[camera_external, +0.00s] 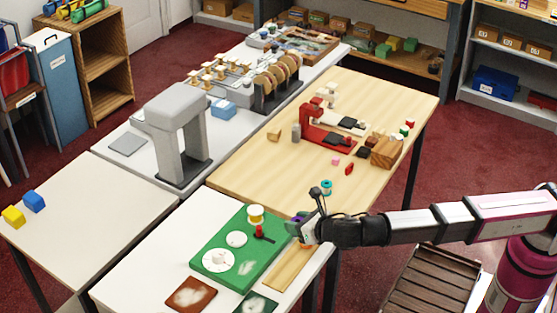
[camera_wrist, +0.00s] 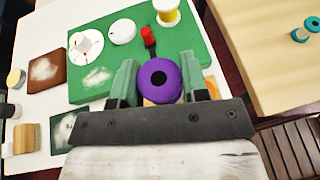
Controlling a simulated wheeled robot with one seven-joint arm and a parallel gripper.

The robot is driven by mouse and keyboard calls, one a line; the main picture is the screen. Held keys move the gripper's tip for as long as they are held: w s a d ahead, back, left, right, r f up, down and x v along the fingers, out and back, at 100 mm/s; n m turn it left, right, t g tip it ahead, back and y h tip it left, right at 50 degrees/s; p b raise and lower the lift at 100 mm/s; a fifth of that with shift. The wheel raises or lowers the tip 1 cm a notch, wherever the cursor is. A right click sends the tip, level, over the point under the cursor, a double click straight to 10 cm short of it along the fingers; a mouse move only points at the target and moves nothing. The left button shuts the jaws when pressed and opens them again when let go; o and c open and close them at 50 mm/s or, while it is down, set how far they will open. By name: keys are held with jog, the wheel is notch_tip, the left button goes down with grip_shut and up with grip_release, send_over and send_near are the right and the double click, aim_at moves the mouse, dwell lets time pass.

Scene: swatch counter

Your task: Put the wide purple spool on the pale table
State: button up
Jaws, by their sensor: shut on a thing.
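The purple spool (camera_wrist: 173,92) is seen end-on in the wrist view, with a dark hole in its middle. My gripper (camera_wrist: 158,80) is shut on it, a greenish finger on each side. In the external view my gripper (camera_external: 301,229) is at the right edge of the green board, and only a small purple part of the spool (camera_external: 292,228) shows. I cannot tell how far it is above the surface. A pale cream table (camera_external: 95,215) stands at the left; a light wood table (camera_external: 250,165) stands behind my gripper. I cannot tell which one the task means.
The green board (camera_external: 212,257) on the white table (camera_external: 135,270) bears a yellow-and-white spool (camera_external: 255,215), white discs and a red knob (camera_external: 259,231). A teal spool (camera_external: 327,187) stands on the wood table.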

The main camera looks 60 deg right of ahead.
jog(key=w+d+f+m+g+h, duration=0.2)
jog(key=w+d+m+h, duration=0.4)
jog(key=w+d, duration=0.85)
jog(key=m+g+h, duration=0.3)
jog(key=m+g, duration=0.1)
send_over(263, 173)
notch_tip(263, 173, down, 8)
jog(key=shift+s+a+f, duration=0.15)
jog(key=shift+f, duration=0.1)
jog(key=shift+d+f, duration=0.25)
jog(key=shift+f, duration=1.95)
jog(key=o, duration=0.9)
jog(key=shift+f, duration=0.1)
